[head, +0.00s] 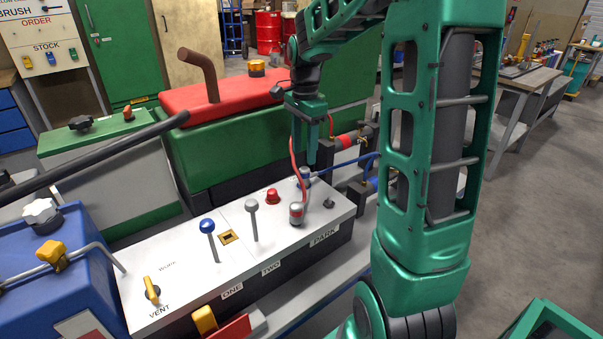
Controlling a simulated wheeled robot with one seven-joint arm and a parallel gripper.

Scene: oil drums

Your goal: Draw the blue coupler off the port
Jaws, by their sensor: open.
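My gripper (306,155) is open and points down just above the coupler. One finger shows clearly, its tip close to the coupler's top; the other is mostly hidden. I cannot tell whether the fingers are around the coupler or touching it.
A dark socket (328,203) sits near PARK. A green machine (230,150) stands behind.

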